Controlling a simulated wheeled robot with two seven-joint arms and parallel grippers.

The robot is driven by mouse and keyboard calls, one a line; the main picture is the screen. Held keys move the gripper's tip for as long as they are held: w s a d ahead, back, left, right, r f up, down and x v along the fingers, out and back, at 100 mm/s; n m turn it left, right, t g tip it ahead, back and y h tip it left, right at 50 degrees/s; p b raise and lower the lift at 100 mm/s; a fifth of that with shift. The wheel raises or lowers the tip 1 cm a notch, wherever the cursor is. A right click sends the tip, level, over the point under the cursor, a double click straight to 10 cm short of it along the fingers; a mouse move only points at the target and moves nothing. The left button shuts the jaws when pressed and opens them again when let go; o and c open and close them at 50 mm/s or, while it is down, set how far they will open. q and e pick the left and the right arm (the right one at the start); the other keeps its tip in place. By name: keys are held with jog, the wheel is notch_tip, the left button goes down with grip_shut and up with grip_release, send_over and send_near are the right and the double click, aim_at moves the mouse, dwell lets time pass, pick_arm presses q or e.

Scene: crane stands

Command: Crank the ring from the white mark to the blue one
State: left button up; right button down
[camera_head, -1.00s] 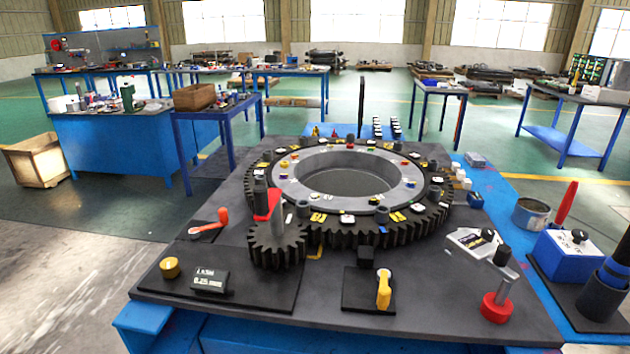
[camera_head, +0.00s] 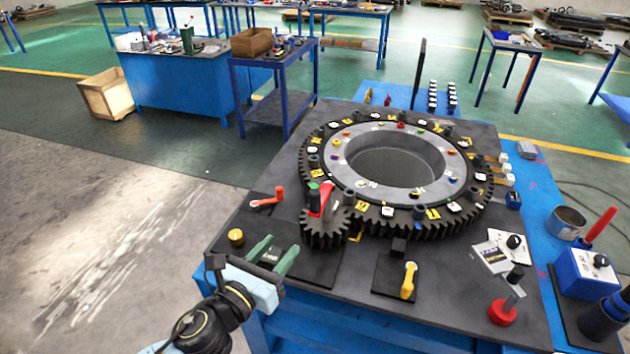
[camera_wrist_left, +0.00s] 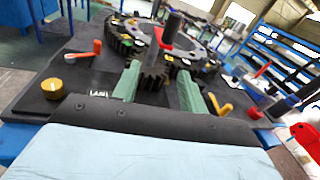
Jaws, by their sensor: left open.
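The large dark toothed ring (camera_head: 462,222) lies flat on the bench, around a grey inner ring (camera_head: 345,178). It carries small white, yellow and other coloured tags. I cannot tell which are the white and blue marks. A small pinion gear (camera_head: 324,235) meshes with its front left edge, with a red crank arm (camera_head: 320,203) on top. In the left wrist view, a black upright crank handle (camera_wrist_left: 173,24) stands above the red arm. My left gripper (camera_head: 281,243) is open and empty, its green fingers in front of the pinion, apart from the crank. My right gripper is out of view.
A red lever (camera_head: 267,200) and yellow knob (camera_head: 236,237) sit left of the pinion. A red-based post (camera_head: 503,312) is at front right. Open floor lies left of the bench.

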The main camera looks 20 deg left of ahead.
aim_at(312, 203)
pick_arm(q)
jog(key=shift+m+t, duration=0.3)
jog(key=shift+m, duration=0.4)
jog(key=w+d+r, duration=0.1)
jog(key=w, duration=0.3)
jog(key=w+d+r+p, duration=0.1)
jog(key=w, duration=0.3)
jog(key=w+d+r, duration=0.1)
jog(key=w, duration=0.3)
jog(key=shift+w+d+r+p, duration=0.1)
jog(key=shift+w+d+p, duration=0.25)
jog(key=shift+d, duration=0.05)
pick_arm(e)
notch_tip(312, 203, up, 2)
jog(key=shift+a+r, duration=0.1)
pick_arm(q)
grip_shut()
